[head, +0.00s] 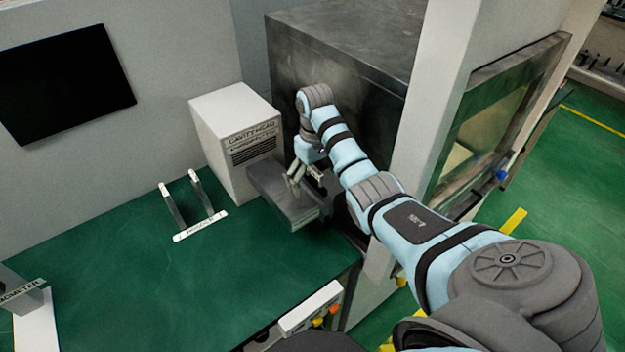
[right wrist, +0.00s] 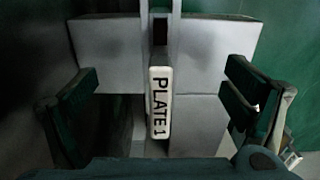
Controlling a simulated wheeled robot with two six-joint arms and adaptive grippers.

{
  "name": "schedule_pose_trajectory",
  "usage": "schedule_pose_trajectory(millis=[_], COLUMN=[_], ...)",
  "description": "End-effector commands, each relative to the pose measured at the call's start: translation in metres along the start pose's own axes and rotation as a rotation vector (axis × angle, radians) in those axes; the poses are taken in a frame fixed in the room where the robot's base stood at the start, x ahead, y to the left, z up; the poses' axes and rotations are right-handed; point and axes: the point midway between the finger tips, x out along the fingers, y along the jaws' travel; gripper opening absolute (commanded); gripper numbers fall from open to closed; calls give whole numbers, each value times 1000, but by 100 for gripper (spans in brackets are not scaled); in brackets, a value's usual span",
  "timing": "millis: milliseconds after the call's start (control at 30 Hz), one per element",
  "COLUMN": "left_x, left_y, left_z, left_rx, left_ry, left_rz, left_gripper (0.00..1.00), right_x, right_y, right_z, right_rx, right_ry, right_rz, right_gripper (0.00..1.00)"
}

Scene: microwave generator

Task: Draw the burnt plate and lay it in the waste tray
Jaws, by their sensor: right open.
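A white tab lettered PLATE 1 (right wrist: 160,103) stands at the front of a grey block in the right wrist view. The block (head: 296,208) also shows in the head view, beside the white cavity head box. My right gripper (head: 306,180) is at this block, partly hidden by its own wrist. In the right wrist view its fingers (right wrist: 165,100) are spread on either side of the tab, with gaps on both sides. The plate behind the tab is mostly hidden, so I cannot tell if it is burnt. I cannot make out a waste tray. My left gripper is out of view.
The white cavity head box (head: 237,140) and a dark metal cabinet (head: 345,50) stand close behind my right gripper. A two-pronged rack (head: 200,225) with a white label stands on the green bench (head: 130,270). A labelled meter (head: 25,300) is at far left. The bench's middle is clear.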

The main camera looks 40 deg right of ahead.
Motion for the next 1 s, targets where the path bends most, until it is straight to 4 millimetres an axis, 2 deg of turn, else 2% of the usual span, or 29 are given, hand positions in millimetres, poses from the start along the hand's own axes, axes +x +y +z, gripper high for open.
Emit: schedule_pose_trajectory(millis=[1000], left_x=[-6], left_y=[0], left_z=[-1], left_rx=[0], left_ry=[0], left_rz=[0], left_gripper=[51], right_x=[0], right_y=[0], right_z=[0], right_rx=[0], right_ry=[0], right_rz=[0], right_gripper=[95])
